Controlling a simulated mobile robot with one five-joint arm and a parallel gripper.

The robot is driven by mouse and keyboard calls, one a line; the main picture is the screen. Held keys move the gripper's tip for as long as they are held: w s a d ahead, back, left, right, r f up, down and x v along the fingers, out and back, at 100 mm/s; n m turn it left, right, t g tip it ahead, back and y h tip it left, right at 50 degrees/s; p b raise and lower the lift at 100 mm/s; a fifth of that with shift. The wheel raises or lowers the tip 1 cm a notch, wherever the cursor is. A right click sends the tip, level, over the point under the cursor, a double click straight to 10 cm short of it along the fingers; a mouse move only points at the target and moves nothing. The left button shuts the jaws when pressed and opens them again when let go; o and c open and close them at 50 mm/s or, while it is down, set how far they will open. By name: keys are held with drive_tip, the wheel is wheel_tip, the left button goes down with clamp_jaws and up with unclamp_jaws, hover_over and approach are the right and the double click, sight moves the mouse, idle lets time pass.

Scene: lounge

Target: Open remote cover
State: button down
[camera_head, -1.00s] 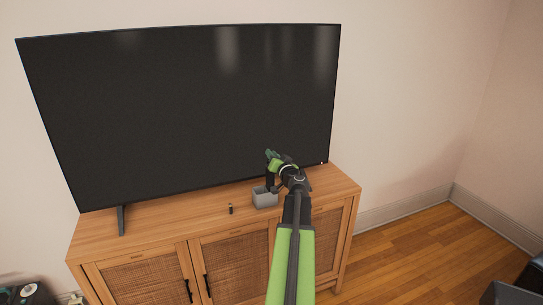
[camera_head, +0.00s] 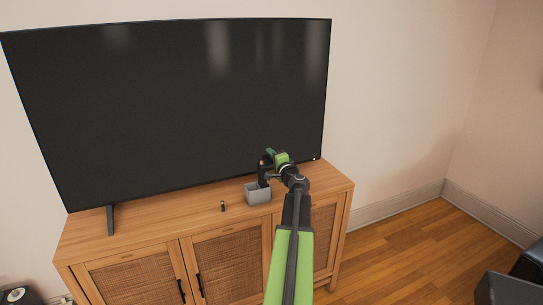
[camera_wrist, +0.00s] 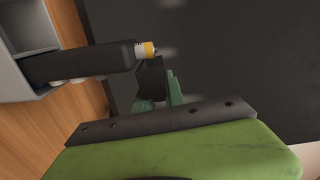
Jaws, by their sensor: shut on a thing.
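The dark remote (camera_wrist: 85,62) stretches across the wrist view, its left end at the grey box (camera_wrist: 15,75). A yellow and white battery-like end (camera_wrist: 146,50) shows at its right end. In the head view the remote (camera_head: 263,174) stands upright at the grey box (camera_head: 258,198); how deep it sits is hidden. My gripper (camera_wrist: 160,92) has its green fingers shut on a dark piece (camera_wrist: 150,77) beside that end. I cannot tell whether this piece is the cover or the remote's body. In the head view my gripper (camera_head: 268,158) is just above the box.
The box stands on a wooden cabinet (camera_head: 160,220) in front of a large television (camera_head: 180,105). A small dark battery-like item (camera_head: 223,206) stands on the cabinet to the left of the box. The cabinet top further left is mostly clear.

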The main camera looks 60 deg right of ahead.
wheel_tip(320, 180, down, 2)
drive_tip(key=m+b, duration=0.1)
drive_tip(key=m, duration=0.4)
drive_tip(key=shift+s+d+b, duration=0.1)
drive_tip(key=shift+d+b, duration=0.05)
drive_tip(key=shift+b, duration=0.15)
drive_tip(key=shift+m, duration=0.3)
drive_tip(key=c, duration=1.4)
unclamp_jaws()
